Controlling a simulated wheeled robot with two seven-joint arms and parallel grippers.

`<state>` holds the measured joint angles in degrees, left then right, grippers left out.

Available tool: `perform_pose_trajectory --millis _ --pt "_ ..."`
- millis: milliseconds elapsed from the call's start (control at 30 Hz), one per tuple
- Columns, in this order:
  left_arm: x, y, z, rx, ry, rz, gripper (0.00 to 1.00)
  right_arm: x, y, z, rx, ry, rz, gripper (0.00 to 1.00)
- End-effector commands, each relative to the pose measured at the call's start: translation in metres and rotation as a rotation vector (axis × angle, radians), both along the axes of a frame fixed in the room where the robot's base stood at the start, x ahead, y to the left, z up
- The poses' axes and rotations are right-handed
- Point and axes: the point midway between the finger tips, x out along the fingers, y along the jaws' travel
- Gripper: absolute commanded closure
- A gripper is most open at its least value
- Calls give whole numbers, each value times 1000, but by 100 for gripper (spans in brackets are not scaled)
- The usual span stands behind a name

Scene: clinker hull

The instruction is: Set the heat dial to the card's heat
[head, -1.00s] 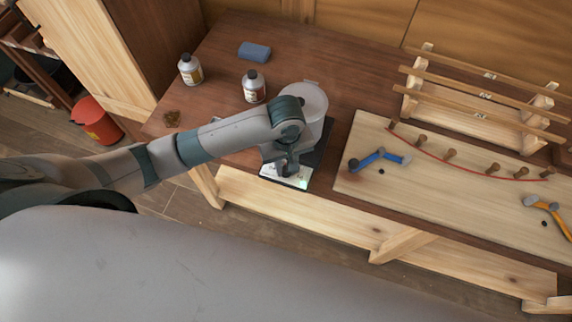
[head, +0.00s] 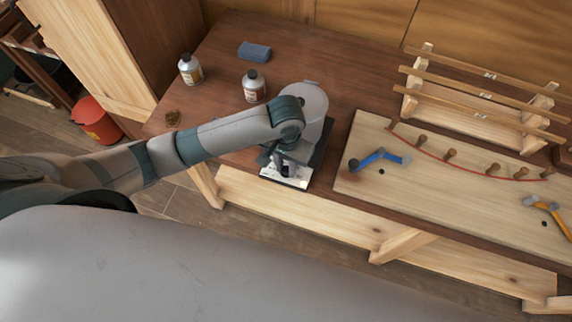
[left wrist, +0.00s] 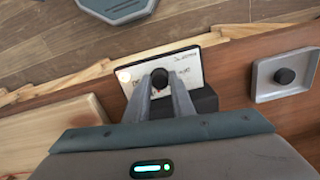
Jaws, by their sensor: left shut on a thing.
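The heat dial is a small dark round knob (left wrist: 160,78) on a white panel (left wrist: 190,68) with handwritten-looking marks, too small to read. My left gripper (left wrist: 161,88) is shut on the knob, one finger on each side, in the left wrist view. In the head view my left gripper (head: 287,171) reaches down onto the white panel (head: 299,182) at the bench's front edge. The fingers and wrist hide much of the panel and the dial's pointer. I cannot make out a separate heat card. My right gripper is in neither view.
A pale round vessel (head: 316,100) stands behind the panel. Two bottles (head: 190,70) (head: 254,87) and a blue block (head: 254,51) are further back. A pale board (head: 440,190) with pegs and a blue tool (head: 378,159) lies right. A grey tray (left wrist: 283,76) shows in the wrist view.

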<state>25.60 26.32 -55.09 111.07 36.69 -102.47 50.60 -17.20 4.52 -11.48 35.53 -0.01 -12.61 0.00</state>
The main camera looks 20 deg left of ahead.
Motion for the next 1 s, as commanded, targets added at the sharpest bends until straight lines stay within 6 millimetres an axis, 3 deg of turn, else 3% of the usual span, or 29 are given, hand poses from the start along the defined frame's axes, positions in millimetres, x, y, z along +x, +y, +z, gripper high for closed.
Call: perform_pose_trajectory --millis 300,767,800,833,1000 --pt "1 0 1 -2 -3 -120 100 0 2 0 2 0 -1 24" --pt "2 0 1 -1 -4 -133 100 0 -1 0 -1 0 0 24" --pt "2 0 1 -1 -4 -133 68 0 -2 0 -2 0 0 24" --pt "1 0 1 -1 -4 -133 61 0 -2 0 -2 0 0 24" --pt "1 0 1 0 -2 -133 59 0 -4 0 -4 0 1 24"
